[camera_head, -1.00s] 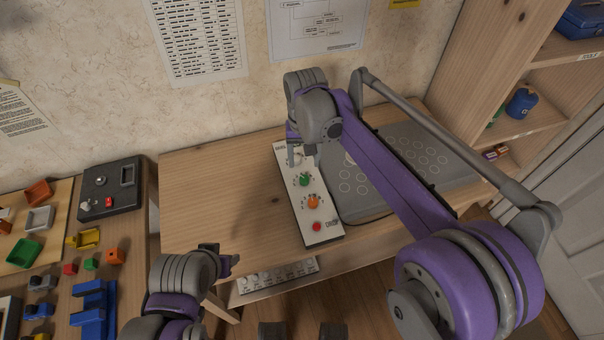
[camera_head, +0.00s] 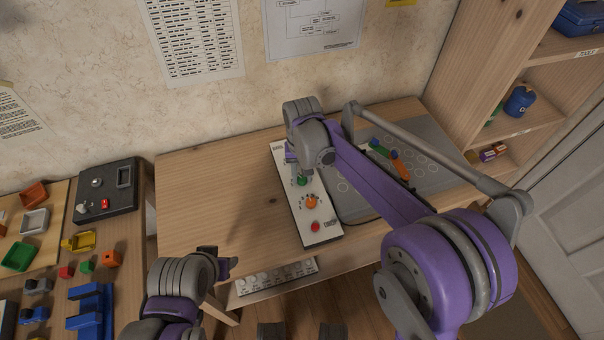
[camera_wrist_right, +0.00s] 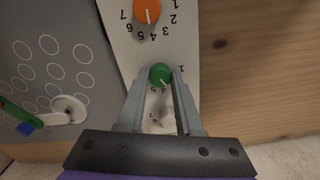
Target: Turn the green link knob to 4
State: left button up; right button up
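The green link knob (camera_head: 302,181) is on a white panel (camera_head: 318,232) lying on the table. In the right wrist view the green knob (camera_wrist_right: 160,73) lies between the fingertips of my right gripper (camera_wrist_right: 161,72), one finger close along each side. Whether they press on it is unclear. Its white mark points to the lower right there; the digits 1 and 5 show, and the fingers cover others. In the head view my right gripper (camera_head: 297,166) comes down over the knob from the back. My left gripper (camera_head: 218,260) is low in front of the table, away from the panel; its opening is unclear.
An orange knob (camera_wrist_right: 147,10) and a red button (camera_head: 315,226) share the panel. A white knob (camera_wrist_right: 168,119) shows between my fingers. A grey board (camera_head: 350,205) with circles lies right of the panel. The wooden table (camera_head: 215,195) to the left is bare.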

grip_shut()
jog(key=shift+m, duration=0.3)
pick_arm(q)
jog(key=shift+r, duration=0.2)
pick_arm(e)
jog(key=shift+m, duration=2.6)
jog(key=o, duration=0.6)
grip_release()
jog(key=shift+r, duration=0.1)
